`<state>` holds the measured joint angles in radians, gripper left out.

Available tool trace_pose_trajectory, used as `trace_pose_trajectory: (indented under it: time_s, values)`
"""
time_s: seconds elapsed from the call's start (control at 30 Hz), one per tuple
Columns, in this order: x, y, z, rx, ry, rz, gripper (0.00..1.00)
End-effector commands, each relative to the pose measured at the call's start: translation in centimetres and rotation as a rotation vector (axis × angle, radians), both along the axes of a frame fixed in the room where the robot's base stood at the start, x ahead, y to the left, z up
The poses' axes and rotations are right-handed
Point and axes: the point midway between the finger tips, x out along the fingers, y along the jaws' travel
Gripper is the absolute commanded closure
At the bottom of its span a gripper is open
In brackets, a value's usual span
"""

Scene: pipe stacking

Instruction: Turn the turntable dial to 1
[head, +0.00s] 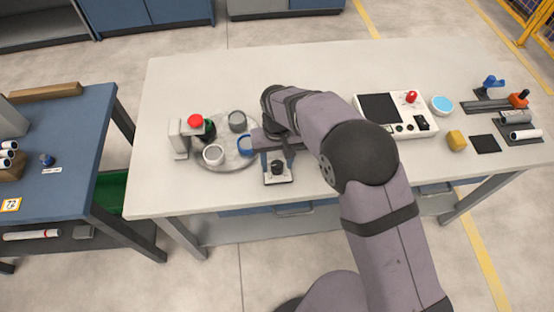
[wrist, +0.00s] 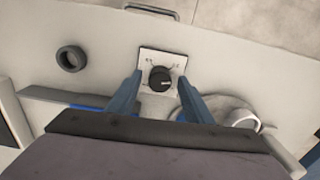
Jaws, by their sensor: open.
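The dial is a round black knob (wrist: 160,79) on a white square plate (wrist: 157,65) with small markings, too blurred to read. The knob has a pale pointer line towards the right in the wrist view. The dial also shows in the head view (head: 278,168), near the table's front edge. My gripper (wrist: 160,88) is open, with one blue finger on each side of the knob. I cannot tell whether the fingers touch it. The grey round turntable (wrist: 205,104) lies beside the dial, partly hidden; in the head view (head: 230,163) it carries several cups.
A grey stand with a red button (head: 195,121) is at the turntable's left. A dark ring (wrist: 71,58) lies on the table beside the dial.

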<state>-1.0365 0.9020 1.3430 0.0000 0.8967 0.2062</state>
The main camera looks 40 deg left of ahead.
Motion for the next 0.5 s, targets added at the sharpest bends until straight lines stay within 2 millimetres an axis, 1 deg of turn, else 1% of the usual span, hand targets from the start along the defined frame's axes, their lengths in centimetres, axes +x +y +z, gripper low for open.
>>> trace_pose_trajectory:
  time_s: [0.2,0.23,0.27,0.3,0.37,0.4,0.5]
  values:
    - [-0.01,-0.01,-0.06,0.000,0.000,0.000,0.54]
    - [0.00,0.00,-0.06,0.000,0.000,0.000,0.58]
    - [0.00,0.00,-0.05,0.000,0.000,0.000,0.66]
    - [0.00,0.00,-0.05,0.000,0.000,0.000,0.75]
    - [0.00,0.00,-0.04,0.000,0.000,0.000,0.89]
    - [0.00,0.00,-0.03,0.000,0.000,0.000,0.95]
    - [0.01,0.01,-0.02,0.000,0.000,0.001,0.95]
